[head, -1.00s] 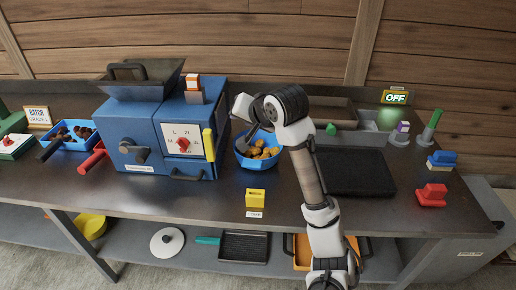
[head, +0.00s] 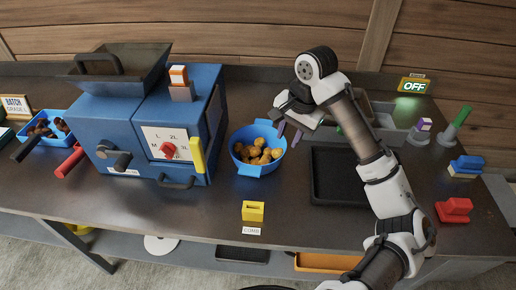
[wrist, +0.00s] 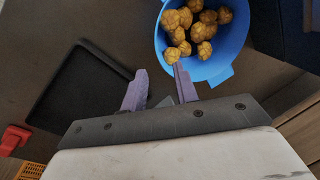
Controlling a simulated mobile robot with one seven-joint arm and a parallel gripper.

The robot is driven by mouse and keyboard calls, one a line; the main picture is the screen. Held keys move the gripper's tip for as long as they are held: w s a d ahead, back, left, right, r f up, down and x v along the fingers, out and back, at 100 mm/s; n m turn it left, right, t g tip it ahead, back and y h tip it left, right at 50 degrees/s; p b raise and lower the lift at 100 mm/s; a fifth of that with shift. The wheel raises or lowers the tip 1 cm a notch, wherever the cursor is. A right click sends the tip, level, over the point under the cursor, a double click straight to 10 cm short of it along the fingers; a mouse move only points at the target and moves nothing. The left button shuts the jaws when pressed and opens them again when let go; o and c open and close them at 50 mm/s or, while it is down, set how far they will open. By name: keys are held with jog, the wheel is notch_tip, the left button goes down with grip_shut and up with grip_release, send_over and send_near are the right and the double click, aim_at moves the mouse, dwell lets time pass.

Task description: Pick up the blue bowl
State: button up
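The blue bowl (head: 244,137) stands on the dark counter, right of the blue machine, and holds several golden-brown chestnuts (head: 259,153). It has small side tabs at its rim. In the wrist view the bowl (wrist: 232,62) is at the upper right, partly cut off by the top edge. My gripper (head: 289,133) is just right of the bowl in the head view. Its two purple fingers (wrist: 158,88) are apart with nothing between them. One fingertip appears close to the bowl's rim; I cannot tell whether it touches.
The blue machine (head: 122,130) with a hopper, red dial and yellow handle stands left of the bowl. A black tray (head: 330,180) lies to the right. A yellow block (head: 253,211) sits near the front edge. Grey bins (head: 385,122) stand behind my arm.

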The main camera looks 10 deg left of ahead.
aim_at(281, 154)
jog(key=f, duration=0.4)
jog(key=a+f, duration=0.1)
jog(key=shift+w+f, duration=0.25)
jog(key=shift+f, duration=0.15)
jog(key=shift+w+a+f+p, duration=0.1)
jog(key=shift+a+f+p, duration=0.1)
jog(key=shift+f, duration=0.65)
jog(key=shift+w+a+f+p, duration=0.15)
jog(key=shift+f+p, duration=0.1)
jog(key=shift+f, duration=0.55)
jog(key=shift+w+a+f+p, duration=0.1)
jog(key=shift+a+f+p, duration=0.1)
jog(key=shift+f, duration=0.65)
grip_shut()
